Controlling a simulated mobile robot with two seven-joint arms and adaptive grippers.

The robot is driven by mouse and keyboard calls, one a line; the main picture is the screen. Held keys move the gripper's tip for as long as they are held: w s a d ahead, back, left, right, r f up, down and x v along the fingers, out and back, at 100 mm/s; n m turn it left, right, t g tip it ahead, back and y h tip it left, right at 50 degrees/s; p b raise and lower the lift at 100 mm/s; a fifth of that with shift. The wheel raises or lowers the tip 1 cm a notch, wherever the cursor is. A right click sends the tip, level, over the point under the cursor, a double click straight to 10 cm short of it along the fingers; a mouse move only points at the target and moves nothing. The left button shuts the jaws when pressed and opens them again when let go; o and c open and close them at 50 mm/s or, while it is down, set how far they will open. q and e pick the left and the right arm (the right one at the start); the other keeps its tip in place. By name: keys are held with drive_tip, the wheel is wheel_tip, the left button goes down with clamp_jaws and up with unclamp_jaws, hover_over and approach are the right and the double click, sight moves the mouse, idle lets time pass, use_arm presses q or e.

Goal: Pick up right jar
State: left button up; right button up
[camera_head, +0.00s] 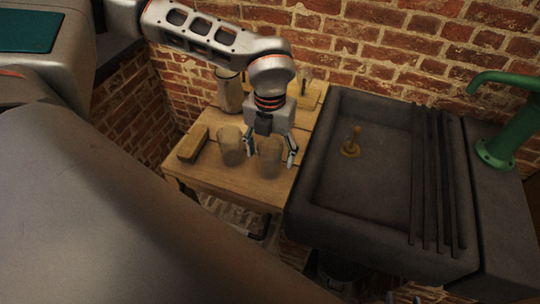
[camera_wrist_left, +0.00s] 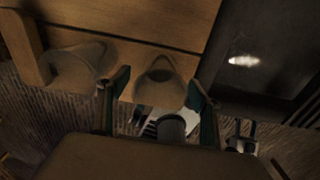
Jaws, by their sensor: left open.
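The right jar (camera_head: 269,166), a clear glass-like jar, stands upright near the front edge of the wooden table. The left jar (camera_head: 230,149) stands just left of it. My left gripper (camera_head: 270,153) is open, fingers downward, over the right jar, with one finger on each side of its upper part in this view. In the left wrist view the right jar (camera_wrist_left: 160,88) appears between the two open fingertips (camera_wrist_left: 158,84); contact cannot be told. The left jar (camera_wrist_left: 75,66) lies outside the left finger there. My right gripper is not in view.
A wooden block (camera_head: 193,142) lies at the table's left side. A metal-looking container (camera_head: 230,96) stands at the back, partly behind my arm. A dark stone sink (camera_head: 366,190) adjoins the table (camera_head: 240,190) on the right, with a green tap (camera_head: 514,125). Brick walls enclose the back.

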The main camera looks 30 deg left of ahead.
use_arm(q)
drive_tip(key=c, duration=1.3)
drive_tip(key=shift+o, duration=0.2)
drive_tip(key=shift+r, duration=0.1)
